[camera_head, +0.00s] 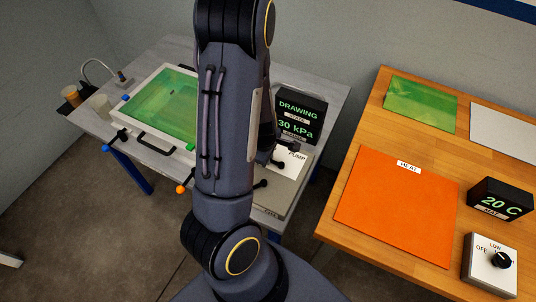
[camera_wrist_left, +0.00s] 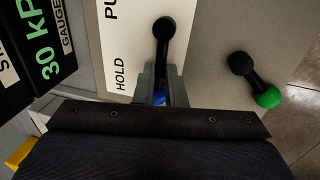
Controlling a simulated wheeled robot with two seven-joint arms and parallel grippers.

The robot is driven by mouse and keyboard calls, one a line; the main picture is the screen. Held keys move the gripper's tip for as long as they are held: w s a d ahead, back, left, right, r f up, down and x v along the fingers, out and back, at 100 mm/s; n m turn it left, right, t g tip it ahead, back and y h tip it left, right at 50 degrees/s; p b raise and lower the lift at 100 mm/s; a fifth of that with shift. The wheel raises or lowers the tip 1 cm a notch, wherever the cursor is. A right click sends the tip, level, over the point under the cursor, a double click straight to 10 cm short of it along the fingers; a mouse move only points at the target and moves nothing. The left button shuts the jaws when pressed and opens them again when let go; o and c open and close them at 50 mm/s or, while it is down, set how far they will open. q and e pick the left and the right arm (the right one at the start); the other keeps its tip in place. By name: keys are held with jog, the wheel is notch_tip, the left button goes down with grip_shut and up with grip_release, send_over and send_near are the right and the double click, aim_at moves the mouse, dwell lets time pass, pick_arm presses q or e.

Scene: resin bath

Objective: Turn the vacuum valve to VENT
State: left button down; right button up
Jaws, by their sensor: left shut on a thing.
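The pump panel (camera_head: 280,198) is a light grey plate partly hidden behind my arm in the head view; a white label strip (camera_wrist_left: 118,45) on it reads HOLD and part of PUMP. In the left wrist view, a black lever with a blue knob (camera_wrist_left: 160,98) runs from its round pivot (camera_wrist_left: 164,27) beside HOLD. My left gripper (camera_wrist_left: 161,88) is shut on this lever at its blue-knob end. A second black lever with a green knob (camera_wrist_left: 268,97) stands to the right, apart from the gripper. No VENT label is readable. My right gripper is not in view.
A gauge display (camera_head: 299,115) reads DRAWING, 30 kPa. A framed green bath (camera_head: 160,103) with blue and orange valve knobs lies left of my arm. The wooden table (camera_head: 342,212) at right holds an orange heat mat (camera_head: 398,205), a 20 C display (camera_head: 499,201) and a dial box (camera_head: 489,270).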

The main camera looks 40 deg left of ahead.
pick_arm(q)
jog(key=c, duration=1.5)
grip_release()
jog(key=r+p, duration=0.1)
jog(key=r, duration=0.1)
jog(key=s+r+p, duration=0.1)
jog(key=r, duration=0.2)
jog(key=r+p, duration=0.1)
jog(key=r, duration=0.1)
jog(key=shift+s+d+r+p, duration=0.25)
jog(key=shift+r+p, duration=0.1)
jog(key=shift+p, duration=0.05)
